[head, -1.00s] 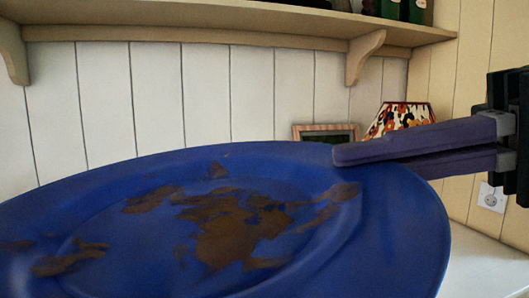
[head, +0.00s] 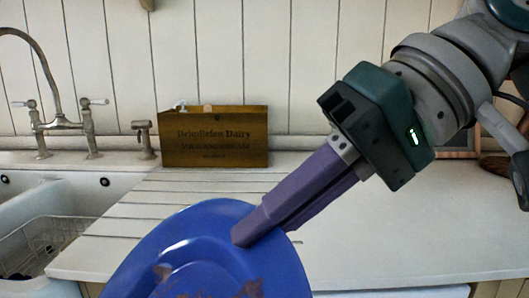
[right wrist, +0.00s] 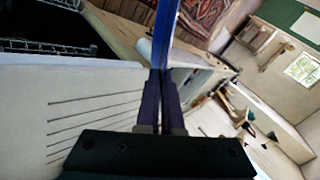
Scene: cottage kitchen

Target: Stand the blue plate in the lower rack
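The blue plate (head: 190,245) has brown stains on its face. It is at the bottom of the head view, tilted and partly cut off by the lower edge. My right gripper (head: 246,232) is shut on the plate's rim, with its purple fingers reaching down from the upper right. In the right wrist view the plate (right wrist: 166,35) is seen edge-on between the fingertips (right wrist: 160,85). Dark wire racking (right wrist: 38,45) shows at the upper left of that view; I cannot tell whether it is the lower rack. My left gripper is not in view.
A white sink (head: 75,190) with a wire basket (head: 40,240) and a tall tap (head: 60,90) is at the left. A wooden crate (head: 214,137) stands at the back of the grooved counter. The white counter (head: 400,235) right of the plate is mostly clear.

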